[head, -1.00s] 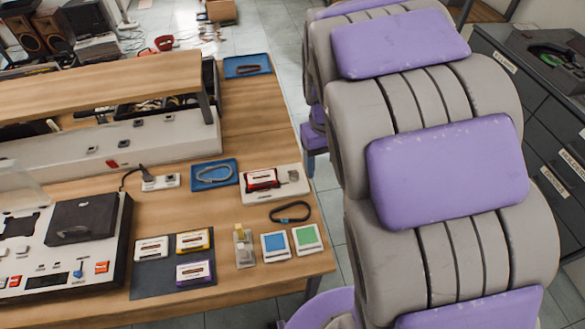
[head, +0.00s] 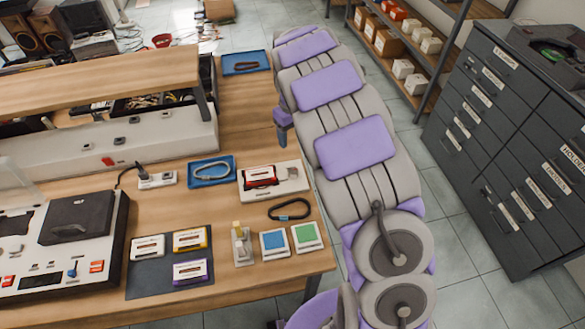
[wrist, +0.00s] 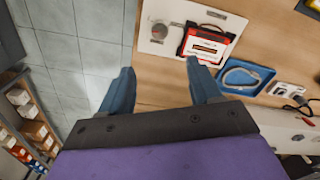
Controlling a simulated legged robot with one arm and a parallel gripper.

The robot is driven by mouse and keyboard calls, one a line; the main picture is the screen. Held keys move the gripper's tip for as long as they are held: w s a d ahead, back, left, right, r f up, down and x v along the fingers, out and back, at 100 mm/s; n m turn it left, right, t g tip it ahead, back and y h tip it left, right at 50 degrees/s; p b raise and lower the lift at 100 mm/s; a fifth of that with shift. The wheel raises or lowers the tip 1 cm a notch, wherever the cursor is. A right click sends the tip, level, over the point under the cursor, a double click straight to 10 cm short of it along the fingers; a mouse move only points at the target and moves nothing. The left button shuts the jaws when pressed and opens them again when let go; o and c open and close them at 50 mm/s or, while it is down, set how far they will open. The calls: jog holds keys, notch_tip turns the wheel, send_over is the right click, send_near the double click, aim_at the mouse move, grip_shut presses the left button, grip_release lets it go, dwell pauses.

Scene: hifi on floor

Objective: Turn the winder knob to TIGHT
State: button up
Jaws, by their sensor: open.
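The winder is a white plate (head: 287,190) near the right edge of the wooden table in the head view. A red cassette (head: 260,177) sits on its left part, and a small greyish knob (head: 292,173) is on its right part. In the wrist view the plate (wrist: 160,47) is just beyond my fingertips, with the knob (wrist: 159,31) left of the red cassette (wrist: 207,45). Knob markings are too small to read. My gripper (wrist: 160,66) is open and empty, its fingers apart from the knob. The head view does not clearly show the fingers.
A dark carabiner-like loop (head: 290,209), blue and green cards, and cassettes on a dark mat (head: 150,280) lie nearer. A raised shelf (head: 100,82) stands left. Grey drawers (head: 500,140) stand right across open floor.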

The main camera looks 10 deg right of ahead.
aim_at(292, 170)
notch_tip(292, 170, down, 16)
jog(key=b, duration=0.3)
jog(key=shift+c, duration=0.4)
jog(key=c, duration=1)
jog(key=shift+o, duration=0.2)
